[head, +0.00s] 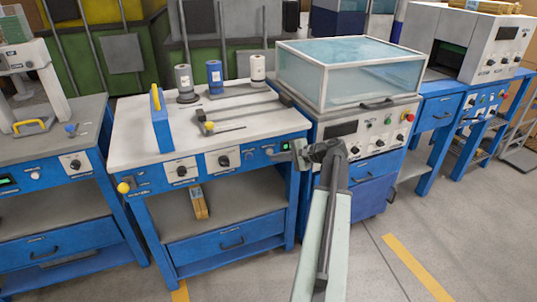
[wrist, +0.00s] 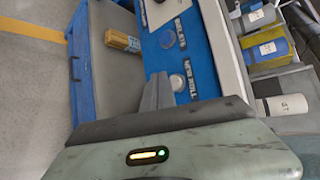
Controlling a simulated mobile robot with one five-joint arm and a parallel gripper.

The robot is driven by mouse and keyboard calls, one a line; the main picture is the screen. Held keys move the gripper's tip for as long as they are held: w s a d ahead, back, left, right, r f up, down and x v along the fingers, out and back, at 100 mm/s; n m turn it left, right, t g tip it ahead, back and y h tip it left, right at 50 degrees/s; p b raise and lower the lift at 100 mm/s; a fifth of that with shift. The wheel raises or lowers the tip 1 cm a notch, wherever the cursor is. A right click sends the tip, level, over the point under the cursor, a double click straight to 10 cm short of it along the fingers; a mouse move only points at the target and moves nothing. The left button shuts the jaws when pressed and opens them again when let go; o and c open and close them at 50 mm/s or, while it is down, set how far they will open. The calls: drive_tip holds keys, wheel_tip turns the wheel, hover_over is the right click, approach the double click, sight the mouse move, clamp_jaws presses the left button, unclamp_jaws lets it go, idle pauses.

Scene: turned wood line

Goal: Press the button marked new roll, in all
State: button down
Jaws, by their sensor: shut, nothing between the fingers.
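The blue front panel (head: 150,178) of the middle bench carries dials and buttons. In the wrist view, a pale round button (wrist: 177,82) sits on this panel beside a white label strip. In the head view my gripper (head: 298,154) is at the panel's right end.
Grey, blue and white rolls (head: 258,68) stand on the bench top. A yellow-brown block (head: 200,204) lies on the shelf below. A glass-covered machine (head: 350,85) stands close to the right. The floor in front (head: 440,230) is clear.

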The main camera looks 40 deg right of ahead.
drive_tip(key=s, duration=0.1)
drive_tip(key=s+a, duration=0.1)
drive_tip(key=s, duration=0.2)
drive_tip(key=shift+s+a, duration=0.25)
drive_tip(key=shift+a, duration=0.15)
idle(0.4)
drive_tip(key=w+a+f+n+g+y, duration=0.1)
drive_tip(key=w+a+f+n+g, duration=0.25)
drive_tip(key=a, duration=0.65)
drive_tip(key=w+a+f+n+g+y, duration=0.1)
drive_tip(key=w+a+f+n+g, duration=0.25)
drive_tip(key=a, duration=0.75)
drive_tip(key=s+a+f+n+g+h, duration=0.15)
drive_tip(key=a+n, duration=0.25)
drive_tip(key=a, duration=0.5)
drive_tip(key=a+f+n+g+h, duration=0.2)
drive_tip(key=a+f+n, duration=0.1)
drive_tip(key=a, duration=0.5)
drive_tip(key=s+a+f+n+g+h, duration=0.15)
drive_tip(key=a+n, duration=0.25)
drive_tip(key=a, duration=0.5)
wheel_tip(320, 180, up, 22)
drive_tip(key=h+p, duration=0.1)
drive_tip(key=p, duration=2.2)
drive_tip(key=shift+w+r, duration=0.15)
drive_tip(key=shift+w, duration=0.15)
